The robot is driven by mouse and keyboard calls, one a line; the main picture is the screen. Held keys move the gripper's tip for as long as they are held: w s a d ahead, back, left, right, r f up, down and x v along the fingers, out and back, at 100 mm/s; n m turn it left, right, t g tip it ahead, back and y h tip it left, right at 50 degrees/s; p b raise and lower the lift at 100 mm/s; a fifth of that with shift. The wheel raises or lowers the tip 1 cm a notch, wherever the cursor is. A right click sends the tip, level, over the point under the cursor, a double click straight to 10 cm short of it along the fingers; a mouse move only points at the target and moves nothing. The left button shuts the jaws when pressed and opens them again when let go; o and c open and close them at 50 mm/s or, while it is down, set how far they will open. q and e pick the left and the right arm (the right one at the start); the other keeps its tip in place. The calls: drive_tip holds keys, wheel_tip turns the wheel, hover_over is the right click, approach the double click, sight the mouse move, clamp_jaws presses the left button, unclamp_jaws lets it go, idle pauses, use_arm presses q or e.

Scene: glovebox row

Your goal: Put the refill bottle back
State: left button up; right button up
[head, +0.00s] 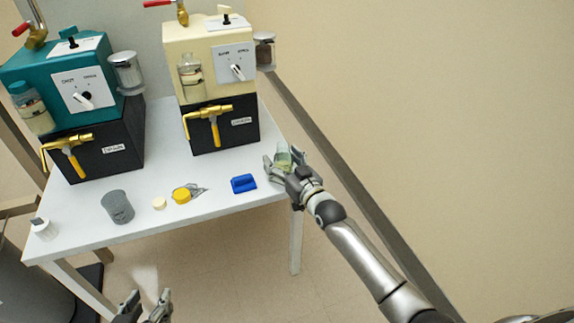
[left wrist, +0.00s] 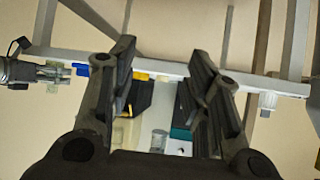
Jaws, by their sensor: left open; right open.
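A small clear bottle with pale green content (head: 283,156), seemingly the refill bottle, is at the right edge of the white table. My right gripper (head: 279,170) is open, with its fingers close around the bottle; whether they touch it I cannot tell. The right gripper also shows in the left wrist view (left wrist: 58,74). My left gripper (head: 144,303) is open and empty, low in front of the table. Its two fingers fill the middle of the left wrist view (left wrist: 163,62). A teal machine (head: 40,75) and a cream machine (head: 205,45) stand at the back, each with a bottle on its front.
The white table (head: 215,200) holds a grey cup (head: 117,207), a cream cap (head: 159,203), a yellow cap (head: 181,195) and a blue block (head: 244,184) along its front. A small white container (head: 43,230) is at the front left corner. Yellow-handled taps (head: 69,158) stick out from the machines.

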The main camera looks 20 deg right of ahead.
sight(288, 166)
drive_tip(key=shift+r, duration=0.2)
drive_tip(key=p+v, duration=0.1)
drive_tip(key=v, duration=0.4)
drive_tip(key=shift+s+p, duration=0.3)
drive_tip(key=shift+p, duration=0.1)
drive_tip(key=s+a+f+g+h+p, duration=0.15)
drive_tip(key=s+f+g, duration=0.25)
drive_tip(key=s, duration=0.6)
drive_tip(key=s+a+f+g+y, duration=0.1)
drive_tip(key=s+a+f+g, duration=0.2)
drive_tip(key=s, duration=0.6)
use_arm(q)
drive_tip(key=s+a+f+g+y, duration=0.1)
drive_tip(key=s+a+f+g, duration=0.1)
drive_tip(key=s, duration=0.4)
drive_tip(key=s+a+f+g+y, duration=0.1)
drive_tip(key=s+a+f+g, duration=0.1)
drive_tip(key=s+g, duration=0.3)
drive_tip(key=shift+s+f, duration=0.7)
drive_tip(key=shift+f, duration=0.1)
use_arm(e)
drive_tip(key=s+d+g+h, duration=0.1)
drive_tip(key=s+d+g, duration=0.1)
drive_tip(key=s, duration=0.7)
drive_tip(key=s+d+f+g+h, duration=0.1)
drive_tip(key=s+d+g+h, duration=0.1)
drive_tip(key=s+g, duration=0.3)
drive_tip(key=s, duration=0.4)
